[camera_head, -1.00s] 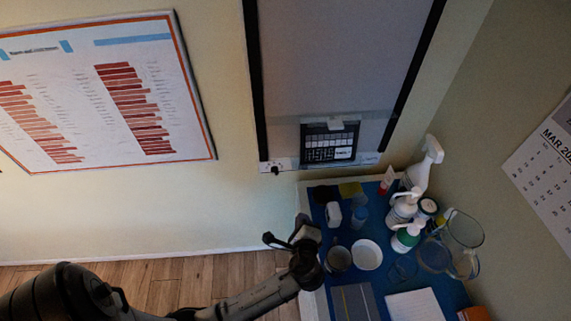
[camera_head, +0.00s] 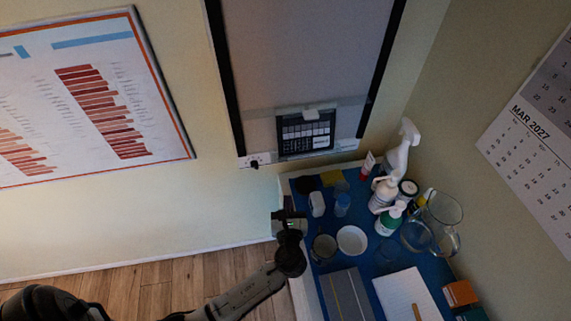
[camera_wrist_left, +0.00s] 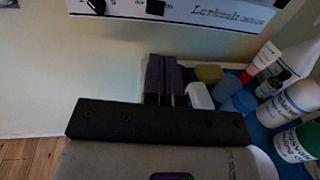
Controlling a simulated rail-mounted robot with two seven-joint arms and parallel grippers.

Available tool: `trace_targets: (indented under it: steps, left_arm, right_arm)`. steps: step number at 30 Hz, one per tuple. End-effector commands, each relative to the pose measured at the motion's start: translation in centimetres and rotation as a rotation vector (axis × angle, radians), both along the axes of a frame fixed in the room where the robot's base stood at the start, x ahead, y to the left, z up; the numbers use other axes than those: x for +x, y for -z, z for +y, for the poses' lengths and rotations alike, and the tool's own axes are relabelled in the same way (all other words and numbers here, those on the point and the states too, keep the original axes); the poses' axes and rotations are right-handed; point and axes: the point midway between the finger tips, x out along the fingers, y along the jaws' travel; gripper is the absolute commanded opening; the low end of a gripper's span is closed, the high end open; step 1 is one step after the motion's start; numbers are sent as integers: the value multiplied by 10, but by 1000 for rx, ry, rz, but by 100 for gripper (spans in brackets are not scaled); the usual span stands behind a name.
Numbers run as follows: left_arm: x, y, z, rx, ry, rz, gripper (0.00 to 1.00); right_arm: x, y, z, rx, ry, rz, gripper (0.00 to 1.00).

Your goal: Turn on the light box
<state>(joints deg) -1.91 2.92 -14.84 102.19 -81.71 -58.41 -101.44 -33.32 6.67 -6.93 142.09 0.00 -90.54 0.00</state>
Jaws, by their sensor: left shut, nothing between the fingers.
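The light box (camera_head: 300,50) hangs on the wall at the upper middle of the head view. Its large panel is grey and looks unlit, with black side edges. A pale strip runs along its bottom, with a small dark knob (camera_head: 254,164) at the left end. In the left wrist view the strip (camera_wrist_left: 205,12) shows at the top, with the dark knob (camera_wrist_left: 97,6) and a black switch-like part (camera_wrist_left: 155,7). My left gripper (camera_head: 284,216) is below the strip, beside the table's left edge, apart from the box. Its fingers (camera_wrist_left: 164,78) are together and empty.
A blue-topped table (camera_head: 330,268) holds bowls, bottles, a spray bottle (camera_head: 402,148) and a glass jug (camera_head: 440,215), right of my left gripper. A dark card with a grid (camera_head: 305,134) is on the box's lower front. Wall left of the box's bottom is clear.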

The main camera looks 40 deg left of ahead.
Motion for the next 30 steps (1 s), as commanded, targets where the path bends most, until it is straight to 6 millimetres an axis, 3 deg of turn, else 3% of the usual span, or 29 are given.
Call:
trace_targets:
  steps: [11,30]
  left_arm:
    - [10,0,9,1,-2,-2,0]
    - [88,0,81,-2,-2,-3,0]
  right_arm:
    - [1,1,-3,-10,-6,-2,43]
    - [1,10,0,1,2,-2,43]
